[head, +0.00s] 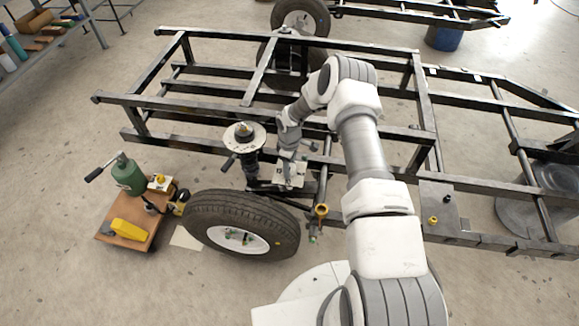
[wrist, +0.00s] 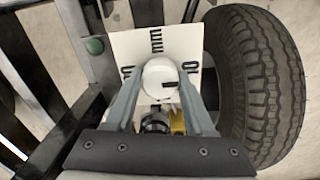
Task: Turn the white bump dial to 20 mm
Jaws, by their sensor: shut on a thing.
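The white bump dial (wrist: 160,77) is a round knob in the middle of the wrist view, in front of a white scale plate (wrist: 128,44). My gripper (wrist: 159,84) has one finger on each side of the dial and is shut on it. A short dark mark on the dial points right, toward the "10" on the plate. "mm" stands at the plate's top; a number at the left is partly hidden by a finger. In the head view my gripper (head: 287,153) is at the scale plate (head: 290,174), where the dial cannot be made out.
A large black tyre (head: 240,222) stands just beside the plate; it fills the right of the wrist view (wrist: 254,80). A spring strut (head: 243,150) rises left of my gripper. Black frame rails (head: 200,104) surround the arm. A cart with a green jack (head: 128,175) stands at the left.

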